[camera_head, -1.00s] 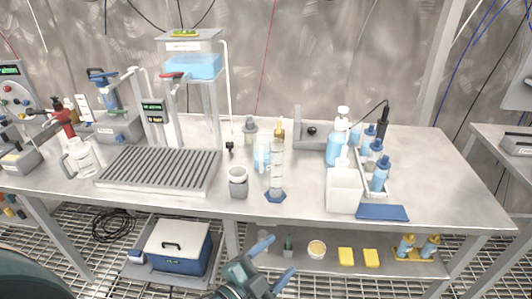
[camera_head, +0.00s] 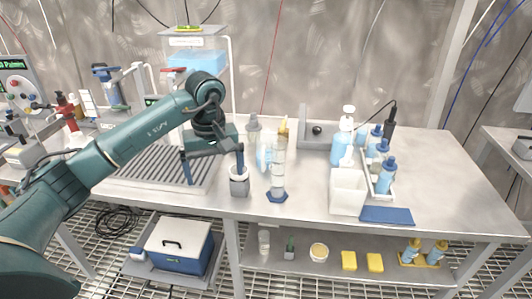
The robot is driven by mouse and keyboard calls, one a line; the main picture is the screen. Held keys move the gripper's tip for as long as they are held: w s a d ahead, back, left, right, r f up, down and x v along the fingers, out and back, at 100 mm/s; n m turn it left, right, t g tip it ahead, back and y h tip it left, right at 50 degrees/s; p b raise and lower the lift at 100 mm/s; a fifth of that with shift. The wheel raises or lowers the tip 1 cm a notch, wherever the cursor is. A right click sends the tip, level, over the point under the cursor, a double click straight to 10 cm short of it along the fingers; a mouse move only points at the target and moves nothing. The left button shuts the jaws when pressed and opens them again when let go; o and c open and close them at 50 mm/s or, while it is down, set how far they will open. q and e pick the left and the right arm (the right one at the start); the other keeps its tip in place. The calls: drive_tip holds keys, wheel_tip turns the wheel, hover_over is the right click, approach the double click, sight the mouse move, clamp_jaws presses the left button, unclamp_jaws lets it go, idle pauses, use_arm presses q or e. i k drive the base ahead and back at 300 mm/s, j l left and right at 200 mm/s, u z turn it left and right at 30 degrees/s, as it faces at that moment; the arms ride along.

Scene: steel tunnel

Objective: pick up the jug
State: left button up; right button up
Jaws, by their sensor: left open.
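My left gripper (camera_head: 213,165) reaches in over the table from the left. It is open, with its two blue fingers pointing down and wide apart, and nothing shows between them. One finger is over the drain rack; the other overlaps a small grey-and-white jar (camera_head: 239,186) in the picture, and I cannot tell if they touch. The clear jug with a side handle, seen earlier at the table's left, is now hidden behind my left arm. A pale blue vessel (camera_head: 264,157) stands right of the gripper, partly behind a tall measuring cylinder (camera_head: 278,172). My right gripper is out of view.
The ribbed drain rack (camera_head: 150,181) lies beneath my arm. A water tank stand (camera_head: 196,62) rises behind the gripper. A white bin (camera_head: 347,192), pump bottle (camera_head: 342,149) and blue-capped bottles stand to the right. The table's right end (camera_head: 450,185) is clear.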

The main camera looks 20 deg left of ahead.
sight(262, 139)
drive_tip(key=i, duration=1)
